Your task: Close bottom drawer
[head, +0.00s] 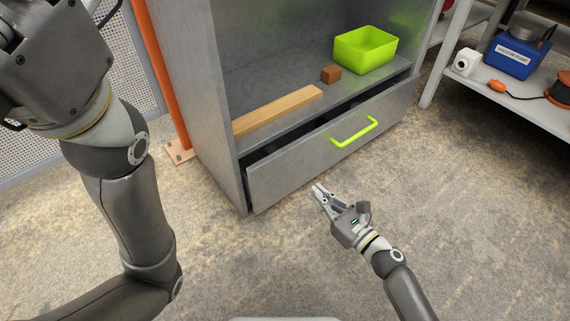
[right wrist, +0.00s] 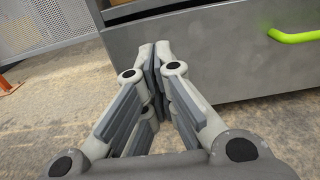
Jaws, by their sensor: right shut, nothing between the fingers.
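The bottom drawer (head: 310,158) of the grey cabinet is partly open, with a dark gap showing behind its front panel. Its green handle (head: 355,133) is on the front, right of the middle. My right gripper (head: 318,189) is shut and empty, in front of the drawer and apart from it, below and left of the handle. In the right wrist view the fingertips (right wrist: 155,55) point at the drawer front (right wrist: 215,60), and part of the green handle (right wrist: 292,36) shows at the upper right. My left arm is at the left; its fingers are out of view.
On the shelf above the drawer are a wooden board (head: 280,109), a small brown block (head: 331,74) and a green bin (head: 365,50). An orange post (head: 160,70) stands left of the cabinet. A side shelf with a blue vacuum pump (head: 516,55) is at the right. The floor before the drawer is clear.

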